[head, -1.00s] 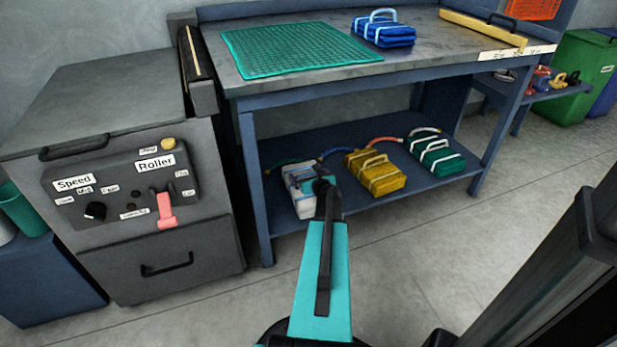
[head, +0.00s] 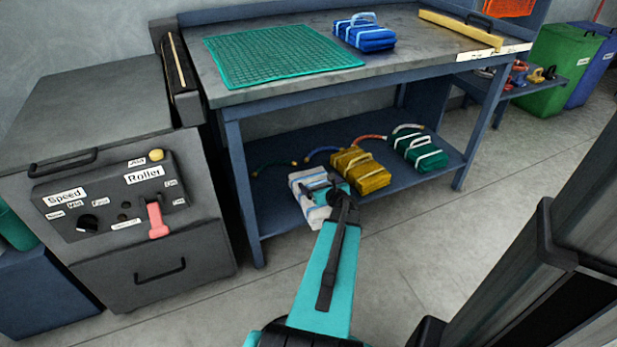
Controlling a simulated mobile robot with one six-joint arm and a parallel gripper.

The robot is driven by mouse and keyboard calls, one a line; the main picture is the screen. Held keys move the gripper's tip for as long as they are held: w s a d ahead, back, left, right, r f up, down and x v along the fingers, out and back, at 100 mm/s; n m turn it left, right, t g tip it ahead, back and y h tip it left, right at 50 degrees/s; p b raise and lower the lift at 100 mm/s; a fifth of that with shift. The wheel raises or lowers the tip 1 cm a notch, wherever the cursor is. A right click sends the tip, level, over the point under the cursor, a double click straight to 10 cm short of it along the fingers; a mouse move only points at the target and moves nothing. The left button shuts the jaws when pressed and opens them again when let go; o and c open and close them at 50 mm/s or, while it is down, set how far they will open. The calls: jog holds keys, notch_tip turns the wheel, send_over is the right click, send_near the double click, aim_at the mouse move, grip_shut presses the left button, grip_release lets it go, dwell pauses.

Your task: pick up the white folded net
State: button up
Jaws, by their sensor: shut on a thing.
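The white folded net (head: 309,212) is a pale bundle with light blue straps at the front left of the workbench's lower shelf. My gripper (head: 322,188) is at its top and shut on it. My wrist and teal arm hide the net's right side and much of the grip. I cannot tell whether the net is clear of the shelf.
On the lower shelf (head: 272,168), a yellow folded net (head: 362,174) is close to the right, with a green one (head: 419,152) beyond. The workbench top (head: 400,62) overhangs them. A grey machine cabinet (head: 150,270) stands left. Open floor lies in front.

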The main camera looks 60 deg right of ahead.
jog(key=shift+s+a+r+p, duration=0.15)
jog(key=shift+s+a, duration=0.05)
jog(key=shift+s, duration=0.8)
jog(key=shift+s+a+r+p, duration=0.15)
jog(key=shift+s, duration=0.8)
